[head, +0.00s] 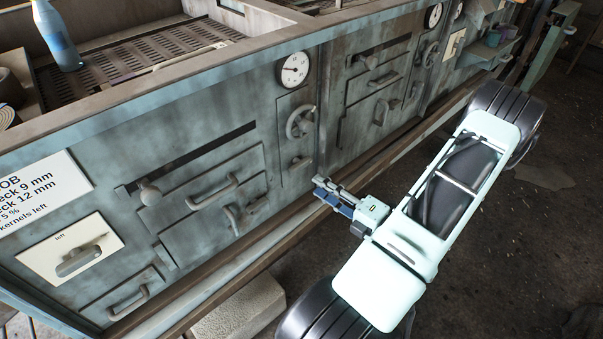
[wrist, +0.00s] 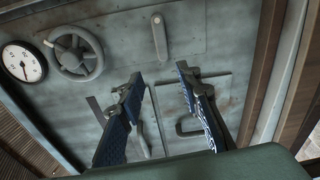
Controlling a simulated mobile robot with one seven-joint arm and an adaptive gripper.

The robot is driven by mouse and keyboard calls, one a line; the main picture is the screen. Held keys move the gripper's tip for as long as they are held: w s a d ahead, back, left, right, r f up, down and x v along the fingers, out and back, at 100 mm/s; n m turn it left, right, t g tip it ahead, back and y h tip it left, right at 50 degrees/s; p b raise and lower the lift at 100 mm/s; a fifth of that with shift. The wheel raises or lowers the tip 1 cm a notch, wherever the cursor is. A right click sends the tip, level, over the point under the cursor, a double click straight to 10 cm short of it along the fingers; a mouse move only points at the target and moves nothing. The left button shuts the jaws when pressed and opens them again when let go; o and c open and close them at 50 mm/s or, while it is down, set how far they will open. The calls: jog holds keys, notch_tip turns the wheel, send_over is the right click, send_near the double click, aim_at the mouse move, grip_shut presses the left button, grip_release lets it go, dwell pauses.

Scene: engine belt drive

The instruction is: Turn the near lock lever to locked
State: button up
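My gripper (head: 330,192) reaches toward the grey-green machine front. In the wrist view its two blue-padded fingers are spread apart with nothing between them (wrist: 160,82). A short grey lever (head: 301,162) sits below the handwheel on the narrow panel. What looks like the same lever (wrist: 158,37) shows in the wrist view, beyond the fingertips and apart from them. Another lever (head: 243,214) is on the lower door to the left. No label marks either one as the near lock lever, and I cannot read a locked position.
A round gauge (head: 295,68) and a handwheel (head: 299,122) are above the short lever; the wheel also shows in the wrist view (wrist: 76,54). Door handles (head: 212,192) and a knob (head: 150,192) stick out at the left. A ledge (head: 232,264) runs along the machine's foot.

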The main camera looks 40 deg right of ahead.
aim_at(303, 167)
jog(key=w, duration=0.3)
jog(key=w+d+m+h, duration=0.1)
jog(key=w, duration=0.2)
jog(key=w+m+b, duration=0.1)
jog(key=w, duration=0.3)
jog(key=shift+d+f+h, duration=0.15)
jog(key=shift+f+h, duration=0.25)
grip_shut()
